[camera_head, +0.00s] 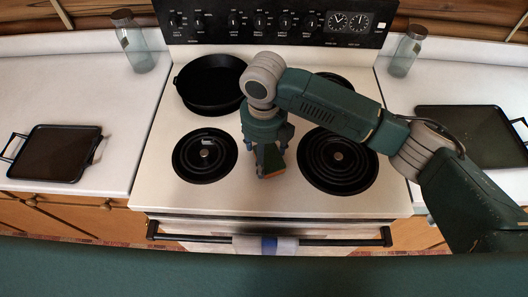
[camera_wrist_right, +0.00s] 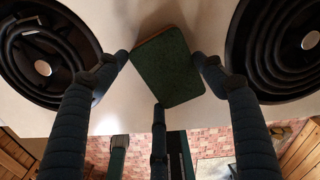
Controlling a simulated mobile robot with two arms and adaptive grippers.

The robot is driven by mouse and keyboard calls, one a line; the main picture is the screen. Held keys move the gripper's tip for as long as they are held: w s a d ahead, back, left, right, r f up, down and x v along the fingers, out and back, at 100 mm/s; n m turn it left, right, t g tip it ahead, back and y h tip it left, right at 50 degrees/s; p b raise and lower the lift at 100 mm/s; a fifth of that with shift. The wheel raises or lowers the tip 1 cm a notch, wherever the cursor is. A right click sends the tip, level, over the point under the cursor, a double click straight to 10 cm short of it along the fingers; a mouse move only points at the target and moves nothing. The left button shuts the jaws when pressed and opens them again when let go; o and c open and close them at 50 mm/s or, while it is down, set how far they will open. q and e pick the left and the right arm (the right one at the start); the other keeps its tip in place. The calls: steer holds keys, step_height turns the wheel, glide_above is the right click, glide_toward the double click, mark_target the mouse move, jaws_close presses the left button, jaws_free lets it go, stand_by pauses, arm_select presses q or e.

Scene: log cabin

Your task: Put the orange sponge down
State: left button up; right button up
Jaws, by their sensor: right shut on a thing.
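The sponge (camera_head: 271,165) is a small block with a dark green face and a thin orange-brown edge. My right gripper (camera_head: 268,148) points down over the front middle of the white stove top (camera_head: 253,197), between the two front burners, and is shut on the sponge. In the right wrist view the green face of the sponge (camera_wrist_right: 168,75) sits tilted between the fingertips of the right gripper (camera_wrist_right: 166,62). I cannot tell whether the sponge touches the stove top. My left gripper is not in view.
A front-left coil burner (camera_head: 205,155) and front-right coil burner (camera_head: 338,160) flank the gripper. A black pan (camera_head: 212,84) stands on the back-left burner. Dark trays (camera_head: 55,152) (camera_head: 470,135) and glass bottles (camera_head: 134,45) (camera_head: 405,55) stand on the side counters. A towel hangs on the oven handle (camera_head: 340,241).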

steer(key=shift+f, duration=0.1)
steer(key=o, duration=1)
steer(key=shift+o, duration=0.2)
steer(key=shift+r, duration=0.6)
step_height(320, 180, up, 11)
steer(key=b, duration=0.3)
steer(key=shift+s, duration=0.1)
